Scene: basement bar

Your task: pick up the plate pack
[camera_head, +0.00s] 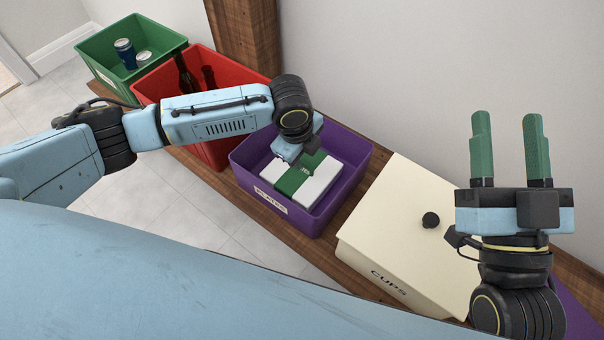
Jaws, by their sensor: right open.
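The plate pack (318,187) is a white block with a green band across its middle. It is inside the purple bin (352,195) labelled PLATES. My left gripper (299,158) reaches in from the left and is right over the pack, at the band's far part. Its fingers cannot be told apart from the green band, so whether it touches or grips the pack is unclear. My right gripper (509,150) is at the right, away from the bin, with its two green fingers apart and nothing between them.
A cream box (390,220) labelled CUPS, with a black knob (430,220), stands right of the purple bin. To the left are a red bin (220,75) with dark bottles and a green bin (95,60) with cans. They stand on a wooden shelf (280,228) along the wall.

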